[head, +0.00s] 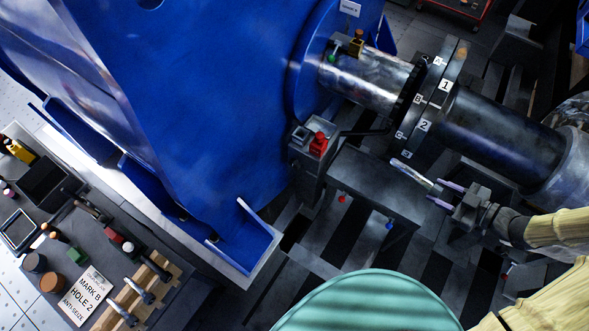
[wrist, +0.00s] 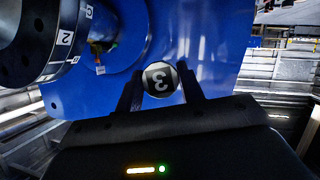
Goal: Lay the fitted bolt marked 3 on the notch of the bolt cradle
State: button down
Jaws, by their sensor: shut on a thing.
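The bolt marked 3 (head: 412,175) is a slim silvery rod, held out in front of my gripper (head: 437,192) near the lower edge of the coupling flange. In the wrist view its round head with the label 3 (wrist: 160,80) sits between the two dark fingers of my gripper (wrist: 160,88), which is shut on it. The bolt cradle (head: 170,266) is a pale wooden notched block on the bench at the lower left of the head view, far from my gripper.
The coupling flange (head: 445,85) with labels 1 and 2 stands above my gripper. The blue motor housing (head: 215,90) lies between my gripper and the bench. A sign (head: 82,290), cans and tools crowd the bench. A green rounded surface (head: 370,305) fills the bottom middle.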

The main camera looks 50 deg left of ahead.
jog(key=shift+w+a+f+m+t+b, duration=0.25)
jog(key=shift+w+f+m+t+b, duration=0.15)
jog(key=shift+w+f+t+b, duration=0.15)
jog(key=w+f+m+t+h+b, duration=0.2)
jog(key=w+f+m+t+b, duration=0.35)
jog(key=f+b, duration=0.2)
jog(key=w+d+f+m+t+h+b, duration=0.1)
jog(key=d+f+m+t+h+b, duration=0.2)
jog(key=f, duration=0.8)
jog(key=w+d+f+m+t+h+b, duration=0.2)
jog(key=d+f+m+t+h+b, duration=0.2)
jog(key=d+f+m+h+b, duration=0.4)
jog(key=d+f+m, duration=0.1)
jog(key=d+f, duration=0.2)
jog(key=shift+d+h, duration=0.3)
jog(key=shift+d, duration=0.05)
jog(key=shift+w+f, duration=0.1)
